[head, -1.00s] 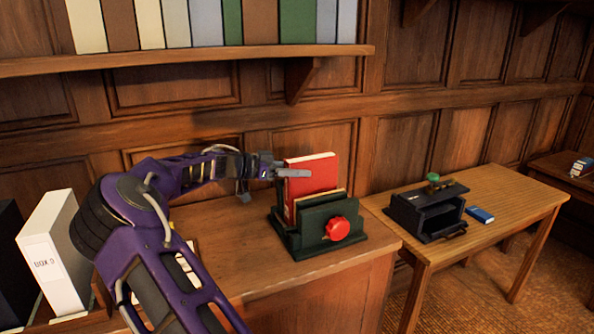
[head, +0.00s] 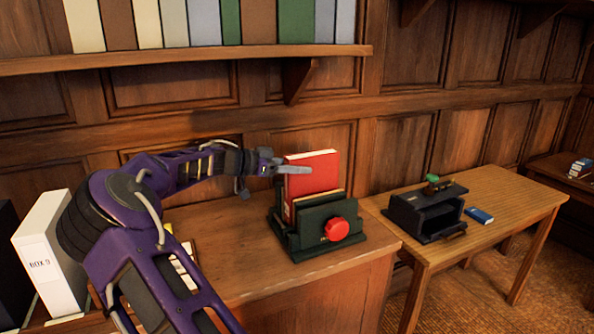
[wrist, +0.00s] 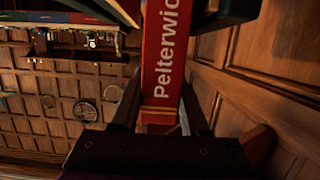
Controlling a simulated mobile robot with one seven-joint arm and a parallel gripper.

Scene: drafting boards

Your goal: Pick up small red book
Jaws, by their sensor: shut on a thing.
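The red book (head: 316,174) stands upright in a dark green press-like holder (head: 312,240) with a round red knob, on the wooden cabinet top. Its lower part is hidden by the holder. My gripper (head: 285,169) reaches in from the left at the book's upper part. In the wrist view the red spine (wrist: 161,70), lettered "Pelterwic", lies between the two fingers of my gripper (wrist: 162,115). The fingers are shut on the book.
A white box (head: 48,255) stands at the left on the cabinet (head: 240,285). A lower table (head: 500,195) at the right bears a black device (head: 425,212) and a small blue book (head: 480,215). A shelf (head: 200,60) of books runs above.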

